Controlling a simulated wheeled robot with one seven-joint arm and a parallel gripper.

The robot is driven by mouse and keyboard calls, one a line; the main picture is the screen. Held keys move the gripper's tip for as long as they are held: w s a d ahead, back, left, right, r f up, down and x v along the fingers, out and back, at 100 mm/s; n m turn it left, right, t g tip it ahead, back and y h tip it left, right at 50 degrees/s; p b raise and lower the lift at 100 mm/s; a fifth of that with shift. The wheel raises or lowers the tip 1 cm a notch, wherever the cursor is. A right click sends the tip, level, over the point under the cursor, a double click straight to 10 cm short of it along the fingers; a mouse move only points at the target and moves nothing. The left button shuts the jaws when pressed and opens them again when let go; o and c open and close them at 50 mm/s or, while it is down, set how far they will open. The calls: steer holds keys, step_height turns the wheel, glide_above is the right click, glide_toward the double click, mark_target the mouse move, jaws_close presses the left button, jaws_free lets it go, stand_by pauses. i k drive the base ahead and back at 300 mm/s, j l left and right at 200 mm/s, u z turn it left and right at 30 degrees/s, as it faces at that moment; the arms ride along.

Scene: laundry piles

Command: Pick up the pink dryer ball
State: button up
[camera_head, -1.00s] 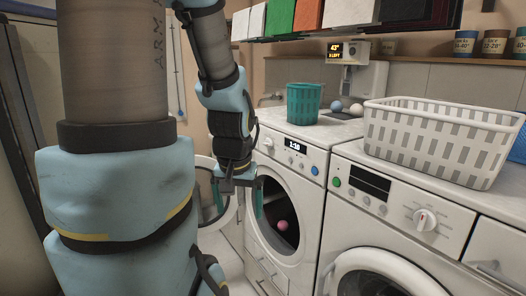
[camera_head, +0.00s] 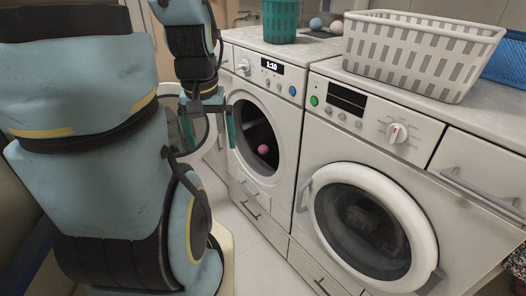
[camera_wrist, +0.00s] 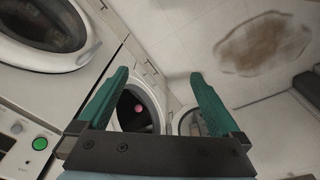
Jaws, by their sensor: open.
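The pink dryer ball (camera_head: 262,149) rests inside the dark drum of the left washing machine (camera_head: 283,110), whose round door stands open. The ball also shows small in the wrist view (camera_wrist: 138,108), between and beyond the fingers. My gripper (camera_head: 207,133) hangs pointing down in front and to the left of the machine's opening. Its two green fingers are wide apart with nothing between them. In the wrist view my gripper (camera_wrist: 160,85) is clear of the ball, and the ball is well away from the fingertips.
The right machine's round door (camera_head: 372,222) is shut. A white basket (camera_head: 415,50), a teal bin (camera_head: 281,20) and blue and white balls (camera_head: 316,24) stand on top. The open door (camera_head: 170,118) of the left machine is behind my gripper.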

mark_target(263, 149)
steer(key=i, duration=0.5)
steer(key=i+j+z, duration=0.1)
steer(key=i, duration=0.3)
steer(key=i+j+z, duration=0.1)
steer(key=i+j, duration=0.2)
steer(key=i+j+z, duration=0.15)
steer(key=i+j, duration=0.2)
steer(key=j, duration=0.2)
